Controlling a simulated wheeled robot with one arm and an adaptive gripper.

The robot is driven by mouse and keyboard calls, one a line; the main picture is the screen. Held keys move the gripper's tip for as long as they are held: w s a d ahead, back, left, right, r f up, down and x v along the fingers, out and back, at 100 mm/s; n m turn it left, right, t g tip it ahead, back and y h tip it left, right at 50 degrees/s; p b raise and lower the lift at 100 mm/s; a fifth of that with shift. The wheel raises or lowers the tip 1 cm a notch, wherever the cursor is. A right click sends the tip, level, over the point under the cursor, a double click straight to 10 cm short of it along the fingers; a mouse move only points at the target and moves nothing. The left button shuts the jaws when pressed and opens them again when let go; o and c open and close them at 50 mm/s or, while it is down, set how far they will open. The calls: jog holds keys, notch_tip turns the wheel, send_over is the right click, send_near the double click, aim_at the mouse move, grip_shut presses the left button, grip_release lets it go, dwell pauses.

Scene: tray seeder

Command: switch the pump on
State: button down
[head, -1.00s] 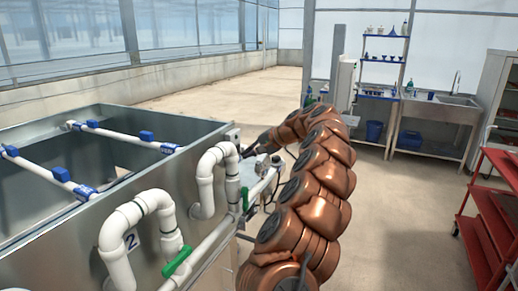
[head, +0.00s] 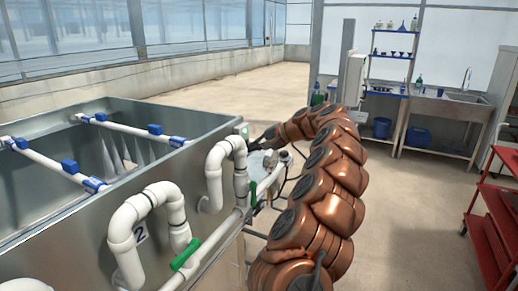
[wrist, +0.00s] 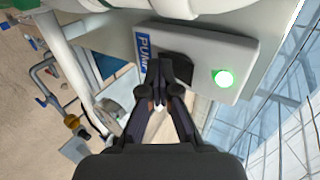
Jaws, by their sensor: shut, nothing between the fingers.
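The pump switch box (wrist: 238,45) is a pale panel with a blue PUMP label (wrist: 147,48), a black knob (wrist: 181,68) and a green lamp (wrist: 223,78) that glows brightly. In the wrist view my gripper (wrist: 164,68) is shut and empty, its fingertips at the knob and covering part of it. I cannot tell whether they touch it. In the head view the box (head: 243,130) is small at the tank's corner, with my gripper (head: 262,142) just right of it. Pale water jets (head: 115,158) show inside the metal tank (head: 60,215).
White pipes (head: 213,170) with green valve handles (head: 186,254) run along the tank's near side, close to my arm. A red cart (head: 495,220) stands at the right. A sink bench (head: 450,108) and shelves stand behind. The floor between is clear.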

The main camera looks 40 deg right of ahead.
jog(key=shift+r, duration=0.2)
jog(key=shift+a+r+p, duration=0.1)
jog(key=shift+r+p, duration=0.4)
jog(key=shift+r, duration=0.15)
jog(key=f+b+v, duration=0.1)
jog(key=b+v, duration=0.1)
jog(key=v, duration=1.1)
jog(key=shift+s+d+r, duration=0.15)
jog(key=shift+s+d, duration=0.15)
jog(key=shift+s, duration=0.25)
